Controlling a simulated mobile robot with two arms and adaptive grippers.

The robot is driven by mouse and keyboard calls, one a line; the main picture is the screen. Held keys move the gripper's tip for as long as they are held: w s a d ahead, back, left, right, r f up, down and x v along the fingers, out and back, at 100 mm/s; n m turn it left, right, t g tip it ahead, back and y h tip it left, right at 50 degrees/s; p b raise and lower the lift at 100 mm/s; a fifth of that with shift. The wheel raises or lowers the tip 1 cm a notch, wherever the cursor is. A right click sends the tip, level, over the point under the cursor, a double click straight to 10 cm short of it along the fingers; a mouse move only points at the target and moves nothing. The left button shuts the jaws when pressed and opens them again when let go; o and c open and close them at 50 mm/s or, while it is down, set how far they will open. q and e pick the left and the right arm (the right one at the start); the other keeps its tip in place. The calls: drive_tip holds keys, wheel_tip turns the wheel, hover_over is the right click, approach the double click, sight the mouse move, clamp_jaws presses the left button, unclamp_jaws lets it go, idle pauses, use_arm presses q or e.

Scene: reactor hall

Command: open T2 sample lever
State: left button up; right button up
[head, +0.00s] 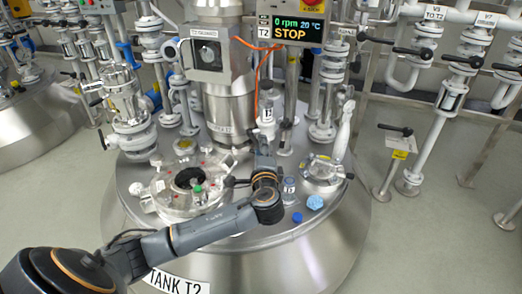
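Tank T2's domed steel top (330,240) fills the middle of the head view, with "TANK T2" on its front. My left arm comes in from the lower left, and its gripper (266,148) points up and away near a thin vertical fitting with a white label (267,115). A small dark handle (286,124) shows just right of this fitting; I cannot tell for sure that it is the sample lever. The gripper's fingers are small and dark, so whether they are open or touching anything is unclear. My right gripper is not in view.
The T2 display (291,28) reads STOP. Valved pipes (440,120) stand at right.

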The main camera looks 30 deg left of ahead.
use_arm(q)
drive_tip(key=shift+w+a, duration=0.15)
drive_tip(key=shift+c, duration=0.4)
clamp_jaws()
